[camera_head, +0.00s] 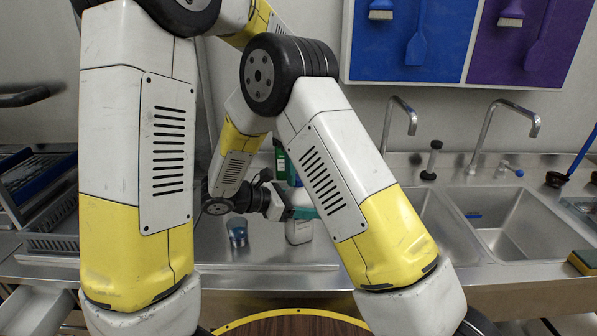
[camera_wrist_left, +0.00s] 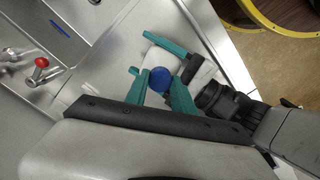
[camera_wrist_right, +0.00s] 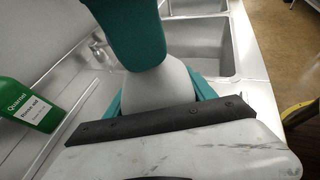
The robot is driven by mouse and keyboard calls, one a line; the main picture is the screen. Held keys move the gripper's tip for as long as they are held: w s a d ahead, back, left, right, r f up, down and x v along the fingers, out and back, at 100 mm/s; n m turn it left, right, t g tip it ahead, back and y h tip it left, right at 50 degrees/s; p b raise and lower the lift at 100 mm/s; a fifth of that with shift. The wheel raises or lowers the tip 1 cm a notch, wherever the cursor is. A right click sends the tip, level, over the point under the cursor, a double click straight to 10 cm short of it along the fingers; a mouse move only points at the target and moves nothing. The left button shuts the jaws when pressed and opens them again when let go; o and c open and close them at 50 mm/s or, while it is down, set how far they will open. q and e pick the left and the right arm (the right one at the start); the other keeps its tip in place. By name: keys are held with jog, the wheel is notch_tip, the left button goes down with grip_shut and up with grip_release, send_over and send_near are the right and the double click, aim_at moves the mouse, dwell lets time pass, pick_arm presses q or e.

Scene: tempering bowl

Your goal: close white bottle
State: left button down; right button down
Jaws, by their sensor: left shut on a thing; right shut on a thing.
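The white bottle (camera_head: 299,233) stands on the steel counter, mostly hidden behind my arm in the head view. Its body also shows in the left wrist view (camera_wrist_left: 160,58) and the right wrist view (camera_wrist_right: 158,85). My right gripper (camera_head: 303,213) is shut around the bottle's body, with teal fingers on both sides. The blue cap (camera_wrist_left: 160,79) is between the teal fingers of my left gripper (camera_wrist_left: 158,82), which is shut on it above the bottle. A left finger covers the bottle's top in the right wrist view, so I cannot tell whether the cap touches the neck.
A green labelled bottle (camera_wrist_right: 32,105) stands on the counter behind. A small bluish jar (camera_head: 237,236) stands left of the white bottle. Sink basins (camera_head: 515,228) with taps lie to the right, and dark racks (camera_head: 38,185) at the left.

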pick_arm(q)
jog(key=m, duration=1.3)
jog(key=shift+m, duration=0.3)
jog(key=m, duration=1.4)
jog(key=shift+a, duration=0.1)
jog(key=m, duration=1.1)
jog(key=shift+f+m, duration=0.1)
jog(key=shift+m, duration=0.3)
jog(key=m, duration=0.4)
jog(key=shift+m, duration=0.4)
jog(key=m, duration=0.4)
jog(key=shift+f+m, duration=0.1)
jog(key=shift+m, duration=1.2)
